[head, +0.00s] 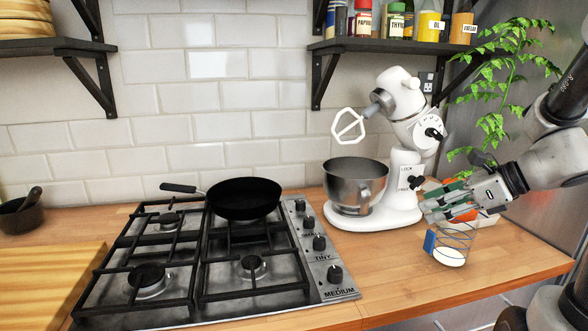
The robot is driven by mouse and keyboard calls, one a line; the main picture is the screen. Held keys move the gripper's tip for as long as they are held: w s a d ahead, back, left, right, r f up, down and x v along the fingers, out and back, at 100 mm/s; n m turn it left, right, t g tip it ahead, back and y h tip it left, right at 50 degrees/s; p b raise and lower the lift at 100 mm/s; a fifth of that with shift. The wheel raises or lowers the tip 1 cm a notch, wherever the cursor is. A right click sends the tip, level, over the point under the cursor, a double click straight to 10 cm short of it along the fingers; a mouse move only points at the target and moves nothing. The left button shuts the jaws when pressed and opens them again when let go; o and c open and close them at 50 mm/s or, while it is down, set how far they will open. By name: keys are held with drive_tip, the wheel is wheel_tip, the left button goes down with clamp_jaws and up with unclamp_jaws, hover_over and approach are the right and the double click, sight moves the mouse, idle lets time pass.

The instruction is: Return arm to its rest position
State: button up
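My gripper (430,206) is at the right in the head view, at the end of my arm reaching in from the right edge. Its dark fingers with green pads point left, beside the white stand mixer (402,165). The fingers look spread, with nothing visible between them. The gripper is over the right part of the counter and partly hides a box behind it.
A gas hob (150,280) with a black pan (244,198) fills the middle of the wooden counter (400,268). A steel bowl (356,182) sits on the mixer. A leafy plant (495,120) stands behind my arm. A shelf (395,45) with jars hangs above.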

drive_tip(key=s+a+n+g+h, duration=0.2)
drive_tip(key=s+n+g+h, duration=0.1)
drive_tip(key=s+n, duration=0.7)
drive_tip(key=s+d+r+n+h, duration=0.4)
drive_tip(key=d+n+h, duration=0.1)
drive_tip(key=n, duration=1)
drive_tip(key=shift+s+d+t+h, duration=0.3)
drive_tip(key=shift+d+t, duration=0.1)
drive_tip(key=shift+d, duration=0.4)
drive_tip(key=shift+c, duration=0.4)
